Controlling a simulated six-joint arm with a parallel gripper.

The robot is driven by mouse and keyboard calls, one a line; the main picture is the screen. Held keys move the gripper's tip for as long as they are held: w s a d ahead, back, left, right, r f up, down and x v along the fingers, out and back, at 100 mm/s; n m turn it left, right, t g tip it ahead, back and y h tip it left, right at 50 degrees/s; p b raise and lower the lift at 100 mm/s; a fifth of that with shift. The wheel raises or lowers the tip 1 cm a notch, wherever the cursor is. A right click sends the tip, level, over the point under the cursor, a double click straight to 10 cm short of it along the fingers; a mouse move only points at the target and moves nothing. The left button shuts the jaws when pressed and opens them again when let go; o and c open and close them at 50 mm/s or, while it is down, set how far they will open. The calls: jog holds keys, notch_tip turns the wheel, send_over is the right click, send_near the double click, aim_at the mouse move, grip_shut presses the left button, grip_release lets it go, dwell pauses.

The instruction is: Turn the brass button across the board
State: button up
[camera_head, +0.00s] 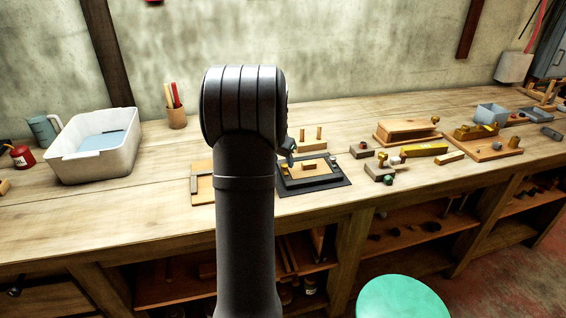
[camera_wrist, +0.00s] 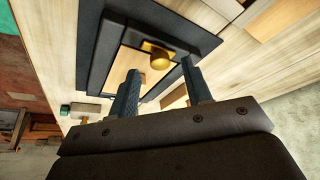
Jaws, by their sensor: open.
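The brass button (camera_wrist: 157,52) shows in the wrist view, round-headed, at the edge of a pale wooden board (camera_wrist: 124,66) set in a dark frame (camera_wrist: 90,50). In the head view the dark frame (camera_head: 334,182) lies on the bench, right of my arm, with a small brass-coloured piece on it. My gripper (camera_wrist: 160,65) is open, its two dark fingers apart and pointing towards the button. The button appears just beyond the gap between the fingertips; I cannot tell whether either finger touches it. In the head view my arm hides most of the gripper.
A wooden block with pegs (camera_head: 312,147) stands behind the frame. Small blocks with knobs (camera_head: 380,172) and a wooden box (camera_head: 405,132) stand to the right. A white tub (camera_head: 95,160) is at the left. The bench front left is clear.

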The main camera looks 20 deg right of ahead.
jog(key=shift+x, duration=0.9)
jog(key=shift+c, duration=0.3)
grip_shut()
